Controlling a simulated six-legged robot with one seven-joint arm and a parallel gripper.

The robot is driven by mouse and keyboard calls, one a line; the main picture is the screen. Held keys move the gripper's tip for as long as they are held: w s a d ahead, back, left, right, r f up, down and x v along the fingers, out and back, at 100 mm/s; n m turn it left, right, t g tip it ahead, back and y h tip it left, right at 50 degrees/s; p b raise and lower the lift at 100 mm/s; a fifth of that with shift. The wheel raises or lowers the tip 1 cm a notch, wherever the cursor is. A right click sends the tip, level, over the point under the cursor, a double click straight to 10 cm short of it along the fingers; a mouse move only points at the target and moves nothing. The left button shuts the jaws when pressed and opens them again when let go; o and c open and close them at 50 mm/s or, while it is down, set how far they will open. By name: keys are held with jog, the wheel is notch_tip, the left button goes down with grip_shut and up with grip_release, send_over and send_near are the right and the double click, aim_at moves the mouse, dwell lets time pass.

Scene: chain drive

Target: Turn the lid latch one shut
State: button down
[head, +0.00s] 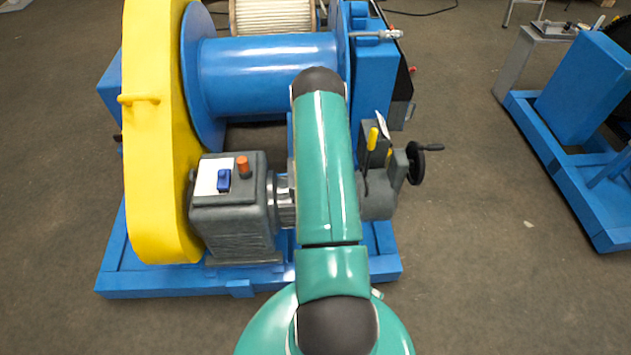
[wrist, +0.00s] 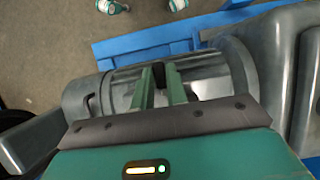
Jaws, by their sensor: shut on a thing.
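In the wrist view my gripper (wrist: 161,86) has its two green fingers on either side of a small dark piece (wrist: 158,72), which appears to be lid latch one. The fingers are shut on it, and their near parts partly hide it. The piece sits at the rounded grey metal housing (wrist: 205,65), whose curved cover lies under and around the fingers. I cannot tell the latch's angle. In the head view my green arm hides my gripper and the latch.
A grey motor box (head: 235,210) with a blue switch (head: 224,180) and an orange button stands left of my arm. A black handwheel (head: 416,163) is to the right. A blue base frame (head: 180,283) runs along the front. Open floor lies to the right.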

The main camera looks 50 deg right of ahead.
jog(key=shift+d, duration=0.1)
dwell(0.3)
jog(key=c, duration=1.7)
grip_release()
jog(key=shift+r, duration=0.1)
jog(key=v, duration=1.3)
jog(key=shift+w+r, duration=0.15)
jog(key=shift+r, duration=0.2)
